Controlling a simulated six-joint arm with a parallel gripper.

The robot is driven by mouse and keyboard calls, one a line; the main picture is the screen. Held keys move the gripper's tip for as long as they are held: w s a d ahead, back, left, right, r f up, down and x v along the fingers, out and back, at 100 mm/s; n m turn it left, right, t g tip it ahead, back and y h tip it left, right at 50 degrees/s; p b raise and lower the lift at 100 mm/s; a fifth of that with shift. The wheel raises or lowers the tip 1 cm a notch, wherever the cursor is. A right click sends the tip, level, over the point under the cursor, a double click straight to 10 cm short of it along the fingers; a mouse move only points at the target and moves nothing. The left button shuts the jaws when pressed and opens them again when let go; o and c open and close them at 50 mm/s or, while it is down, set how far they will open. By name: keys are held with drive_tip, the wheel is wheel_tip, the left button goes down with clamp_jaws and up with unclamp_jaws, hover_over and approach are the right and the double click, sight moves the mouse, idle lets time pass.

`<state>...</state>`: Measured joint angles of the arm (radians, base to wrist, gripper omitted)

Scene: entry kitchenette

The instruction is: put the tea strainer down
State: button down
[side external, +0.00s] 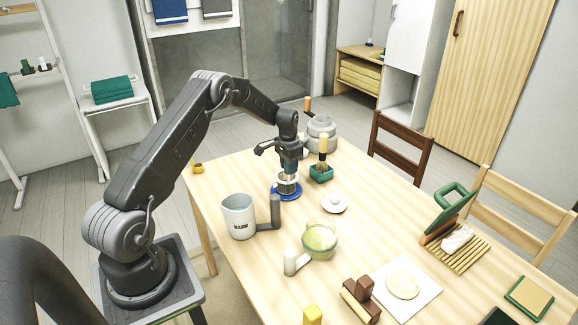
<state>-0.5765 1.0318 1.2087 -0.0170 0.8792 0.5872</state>
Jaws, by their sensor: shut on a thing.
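My gripper (289,171) points down over the table and is shut on a small greyish round thing (288,183), which I take to be the tea strainer. The jaws hide part of it, and its details are too small to make out. It is at a round blue dish (275,194), inside the dish's outline in this view. I cannot tell whether it touches the dish or hangs just above it.
A grey kettle (321,128) stands behind. The table's left edge is mostly clear.

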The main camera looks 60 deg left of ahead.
drive_tip(key=shift+f, duration=0.15)
drive_tip(key=c, duration=0.8)
unclamp_jaws()
drive_tip(key=shift+c, duration=0.2)
wheel_tip(320, 180, up, 12)
drive_tip(key=shift+s+r, duration=0.1)
drive_tip(key=shift+s, duration=0.05)
drive_tip(key=s+d+r+t, duration=0.1)
drive_tip(key=s+d+r, duration=0.4)
drive_tip(key=d+r, duration=0.4)
drive_tip(key=s+d+r+t, duration=0.1)
drive_tip(key=s+d+r, duration=0.3)
drive_tip(key=d+r, duration=0.5)
drive_tip(key=s+d+f+t, duration=0.1)
drive_tip(key=s+d, duration=0.5)
drive_tip(key=s, duration=0.4)
drive_tip(key=s+d+f+t, duration=0.1)
drive_tip(key=s+d+t, duration=0.1)
drive_tip(key=s+d, duration=0.5)
drive_tip(key=s, duration=0.3)
drive_tip(key=shift+s+d, duration=0.15)
